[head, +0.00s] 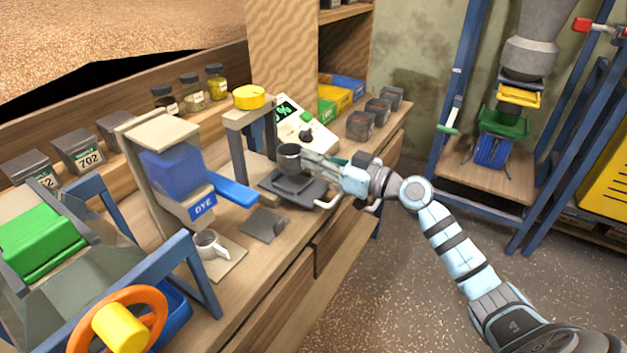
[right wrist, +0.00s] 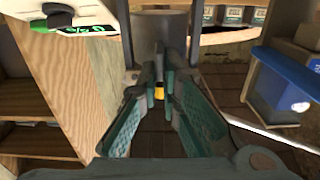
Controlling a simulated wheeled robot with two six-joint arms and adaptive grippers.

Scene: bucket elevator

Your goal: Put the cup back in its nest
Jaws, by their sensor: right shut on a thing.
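A dark grey cup (head: 289,157) is upright at the tips of my right gripper (head: 308,161), which is shut on it from the right. The cup is above the dark square base (head: 310,191) of a stand with a yellow knob (head: 249,96). I cannot tell whether it touches the base. In the right wrist view the cup (right wrist: 160,35) is a grey cylinder just beyond my fingers (right wrist: 160,85). Which part is the nest is not clear. My left gripper is not in view.
A white mug (head: 212,245) stands under the DYE dispenser (head: 170,165), whose blue lever (head: 235,192) sticks out. A dark flat plate (head: 264,225) lies near the bench's front edge. A white meter (head: 305,130) with a green display is behind. Grey boxes (head: 361,125) stand at right.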

